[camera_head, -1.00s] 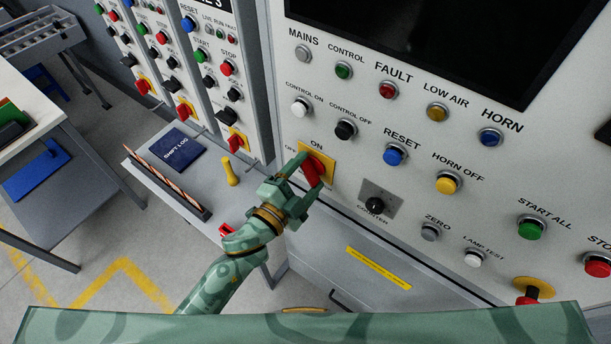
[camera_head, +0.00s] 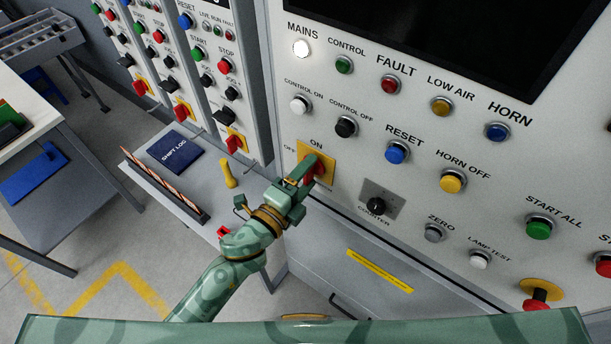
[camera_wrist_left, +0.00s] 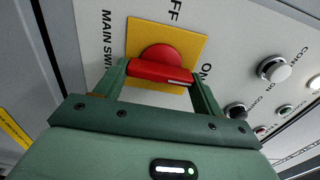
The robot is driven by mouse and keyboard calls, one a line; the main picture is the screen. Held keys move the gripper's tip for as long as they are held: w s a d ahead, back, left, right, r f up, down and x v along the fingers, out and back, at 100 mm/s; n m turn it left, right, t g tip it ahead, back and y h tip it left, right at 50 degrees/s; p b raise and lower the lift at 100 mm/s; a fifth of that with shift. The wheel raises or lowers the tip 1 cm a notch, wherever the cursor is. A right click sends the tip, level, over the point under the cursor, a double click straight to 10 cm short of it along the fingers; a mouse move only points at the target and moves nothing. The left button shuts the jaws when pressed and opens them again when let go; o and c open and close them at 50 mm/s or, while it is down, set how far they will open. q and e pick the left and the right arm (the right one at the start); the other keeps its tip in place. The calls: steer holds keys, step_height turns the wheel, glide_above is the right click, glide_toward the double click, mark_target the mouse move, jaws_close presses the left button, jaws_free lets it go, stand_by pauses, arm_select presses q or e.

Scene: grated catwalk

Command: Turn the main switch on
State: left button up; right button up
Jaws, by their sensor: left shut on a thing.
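The main switch is a red rotary handle (camera_head: 319,169) on a yellow plate (camera_head: 328,158), with ON lettered above the plate and OFF to its left in the head view. My left gripper (camera_head: 312,172) is shut on the handle and partly hides it. In the left wrist view, the red handle (camera_wrist_left: 160,72) lies crosswise between both fingers (camera_wrist_left: 160,90). A pale mark shows at its right end, on the side of the ON lettering. The MAINS lamp (camera_head: 301,48) glows white. My right gripper is not in view.
A grey shelf with a shift log (camera_head: 176,151) and a yellow object (camera_head: 229,174) lies left of my arm.

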arm_select(q)
steer(key=shift+f, duration=0.1)
steer(key=o, duration=1)
steer(key=shift+c, duration=0.2)
steer(key=b+v, duration=0.3)
steer(key=v, duration=1.3)
steer(key=shift+s, duration=0.2)
steer(key=shift+a, duration=0.1)
